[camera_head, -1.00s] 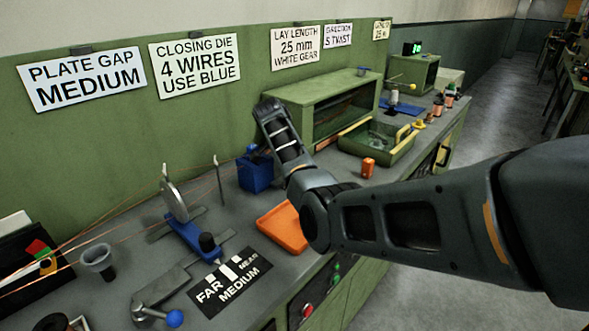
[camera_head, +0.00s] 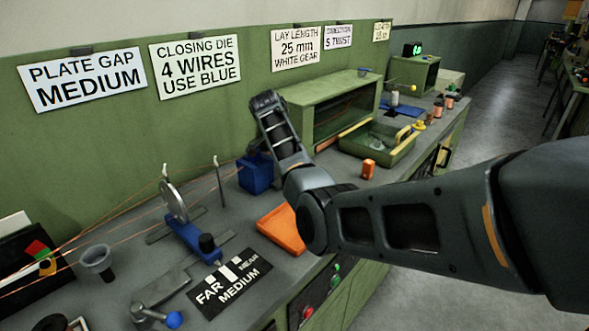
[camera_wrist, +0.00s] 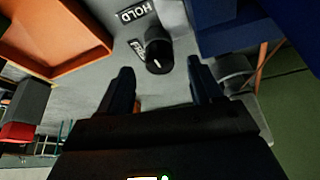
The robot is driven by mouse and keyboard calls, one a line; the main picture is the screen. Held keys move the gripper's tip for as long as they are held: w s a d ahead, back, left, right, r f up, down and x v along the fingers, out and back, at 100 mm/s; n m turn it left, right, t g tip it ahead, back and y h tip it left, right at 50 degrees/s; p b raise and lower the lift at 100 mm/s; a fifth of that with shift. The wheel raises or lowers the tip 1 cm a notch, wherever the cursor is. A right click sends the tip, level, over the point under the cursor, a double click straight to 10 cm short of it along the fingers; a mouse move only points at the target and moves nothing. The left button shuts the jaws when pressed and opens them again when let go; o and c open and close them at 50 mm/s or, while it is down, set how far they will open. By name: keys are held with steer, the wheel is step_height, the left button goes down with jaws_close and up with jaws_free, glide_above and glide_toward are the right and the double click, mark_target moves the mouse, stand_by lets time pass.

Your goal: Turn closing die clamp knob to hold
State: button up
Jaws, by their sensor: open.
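The clamp knob (camera_wrist: 159,48) is a round black knob with a light pointer mark, on a grey surface in the wrist view. A black HOLD label (camera_wrist: 136,14) lies beside it, and part of a second dark label shows to the left of the knob. My gripper (camera_wrist: 161,66) is open, with its two dark fingers apart. The knob appears between and just beyond the fingertips, with nothing held. I cannot tell whether a finger touches it. In the head view my arm hides the knob and the gripper.
An orange tray (camera_head: 283,230) and a blue box (camera_head: 255,173) stand close to the arm; the tray also shows in the wrist view (camera_wrist: 62,62). A green housing (camera_head: 310,105) stands behind. A slider with a black knob (camera_head: 207,243) and wires are at left.

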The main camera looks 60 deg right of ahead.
steer(key=v, duration=0.5)
steer(key=shift+r+b, duration=0.15)
steer(key=shift+b, duration=0.15)
